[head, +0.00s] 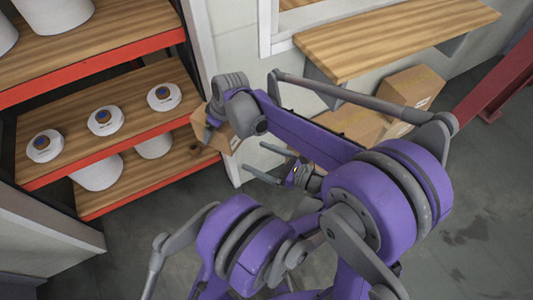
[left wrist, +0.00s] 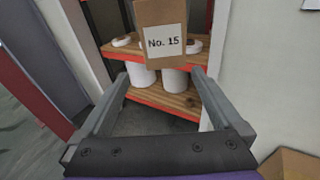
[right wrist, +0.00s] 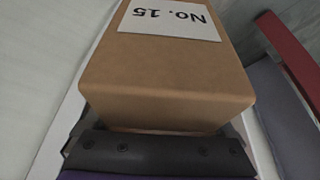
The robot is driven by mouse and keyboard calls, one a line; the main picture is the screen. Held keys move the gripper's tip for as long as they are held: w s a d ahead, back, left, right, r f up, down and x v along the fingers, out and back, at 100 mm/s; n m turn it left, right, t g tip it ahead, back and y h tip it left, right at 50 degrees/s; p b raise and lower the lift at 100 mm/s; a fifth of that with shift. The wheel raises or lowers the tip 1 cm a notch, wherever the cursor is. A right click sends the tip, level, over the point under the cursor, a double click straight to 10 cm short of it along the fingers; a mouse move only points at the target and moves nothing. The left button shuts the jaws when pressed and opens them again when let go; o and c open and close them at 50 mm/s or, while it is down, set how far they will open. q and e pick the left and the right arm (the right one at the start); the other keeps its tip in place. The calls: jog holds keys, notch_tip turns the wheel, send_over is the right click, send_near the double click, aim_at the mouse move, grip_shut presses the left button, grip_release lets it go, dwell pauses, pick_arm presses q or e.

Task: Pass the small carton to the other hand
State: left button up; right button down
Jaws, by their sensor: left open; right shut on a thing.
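The small carton (head: 226,143) is a brown box held up in front of the shelf rack, partly hidden by my right gripper (head: 213,122). My right gripper is shut on it. In the right wrist view the carton (right wrist: 165,75) fills the middle, and its white label reads No. 15 upside down. My left gripper (head: 262,163) is open and empty, below and right of the carton. In the left wrist view the carton (left wrist: 160,14) with its label upright is ahead, beyond the open fingers (left wrist: 160,76) and apart from them.
A rack with orange-edged wooden shelves (head: 130,115) holds several white spools (head: 105,120) at the left. A wooden wall shelf (head: 395,35) is at the upper right, with larger cartons (head: 412,87) below it. A red beam (head: 497,85) stands at the right. Grey floor (head: 470,200) is open there.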

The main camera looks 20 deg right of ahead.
aim_at(237, 139)
pick_arm(q)
jog(key=shift+t, duration=0.7)
jog(key=x, duration=0.3)
jog(key=r+x, duration=0.1)
jog(key=x, duration=0.3)
jog(key=r+x, duration=0.1)
jog(key=x, duration=0.2)
jog(key=shift+w+d, duration=0.1)
jog(key=shift+w, duration=0.3)
jog(key=shift+d, duration=0.1)
grip_shut()
pick_arm(e)
grip_release()
jog(key=v, duration=1.2)
